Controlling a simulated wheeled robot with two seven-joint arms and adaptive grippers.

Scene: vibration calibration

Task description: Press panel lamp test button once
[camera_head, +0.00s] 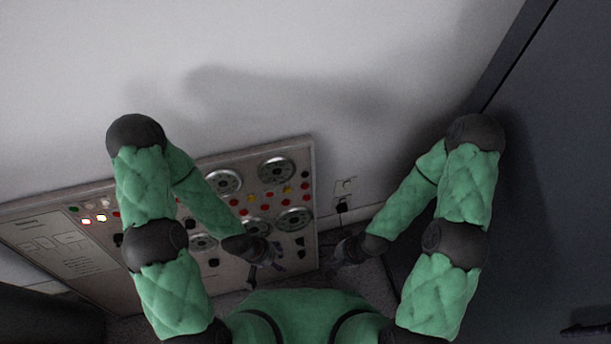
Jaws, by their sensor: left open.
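A grey control panel (128,205) leans low against the wall at the left and centre. It carries several round dials (276,171), rows of red and yellow buttons or lamps (288,189) and two lit white-red lamps (101,217) on its left part. I cannot tell which button is the lamp test button. My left gripper (264,272) is open in front of the panel's lower right part, and its fingers look empty. My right gripper (333,256) is just right of the panel, small and dark; its jaws cannot be made out. My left arm hides part of the panel's middle.
A wall socket (345,187) with a black plug and cable is right of the panel. A dark cabinet or door (545,180) fills the right side. A dark object (45,318) is at the lower left. The wall above the panel is bare.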

